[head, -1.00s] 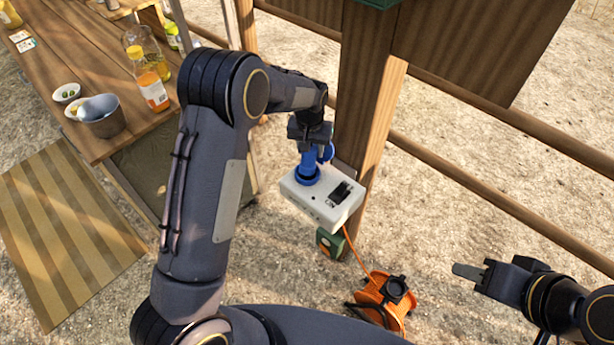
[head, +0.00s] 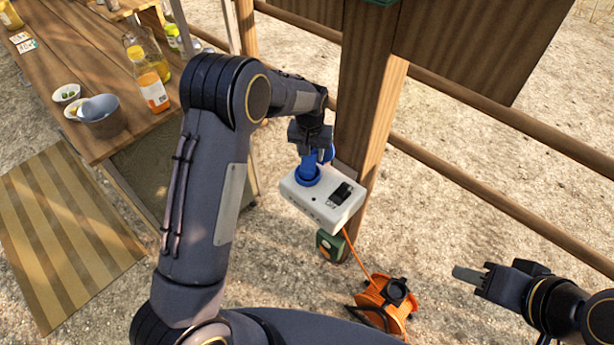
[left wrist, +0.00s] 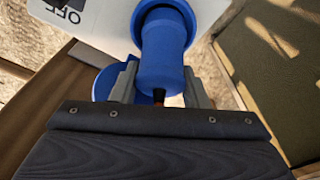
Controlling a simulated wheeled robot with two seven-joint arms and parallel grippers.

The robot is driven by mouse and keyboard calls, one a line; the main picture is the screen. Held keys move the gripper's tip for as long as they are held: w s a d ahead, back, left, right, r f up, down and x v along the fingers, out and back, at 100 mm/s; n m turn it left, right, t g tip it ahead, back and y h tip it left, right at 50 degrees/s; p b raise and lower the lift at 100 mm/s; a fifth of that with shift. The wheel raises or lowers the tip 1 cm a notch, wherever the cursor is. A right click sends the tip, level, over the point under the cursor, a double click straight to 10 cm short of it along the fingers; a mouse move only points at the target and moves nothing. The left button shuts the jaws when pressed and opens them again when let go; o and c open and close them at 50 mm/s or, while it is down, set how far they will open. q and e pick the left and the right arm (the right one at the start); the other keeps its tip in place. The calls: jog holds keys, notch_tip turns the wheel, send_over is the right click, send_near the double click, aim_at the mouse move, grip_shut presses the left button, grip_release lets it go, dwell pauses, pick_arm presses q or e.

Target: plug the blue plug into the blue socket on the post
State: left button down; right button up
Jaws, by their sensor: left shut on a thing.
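The blue plug (left wrist: 161,65) is between the fingers of my left gripper (head: 314,150), which is shut on it. It also shows in the head view (head: 308,163). The plug's front end sits at the blue socket (head: 307,176) on top of a white box (head: 322,203) on the wooden post (head: 366,120). In the left wrist view the plug lines up with the socket's blue ring (left wrist: 165,12) and its front end is inside the ring; how deep I cannot tell. The socket's blue lid (left wrist: 106,82) stands open beside it. My right gripper (head: 470,275) is off to the right, away from the post; its opening is unclear.
An orange cable reel (head: 385,300) is on the ground below, its cable rising towards the box. A green box (head: 332,245) is low on the post. A wooden table (head: 60,75) with bottles and bowls stands left. Rails run to the right.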

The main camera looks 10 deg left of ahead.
aim_at(313, 149)
pick_arm(q)
jog(key=shift+w+d+f, duration=0.15)
jog(key=shift+d+f, duration=0.05)
jog(key=shift+d, duration=0.05)
jog(key=c, duration=0.7)
grip_release()
jog(key=shift+d, duration=0.1)
jog(key=shift+c, duration=0.2)
jog(key=shift+r, duration=0.1)
jog(key=r, duration=0.6)
jog(key=shift+s+r, duration=0.3)
jog(key=shift+r, duration=0.1)
jog(key=shift+s+a+r, duration=0.25)
jog(key=shift+a+r, duration=0.15)
jog(key=shift+r, duration=0.2)
jog(key=shift+a, duration=0.1)
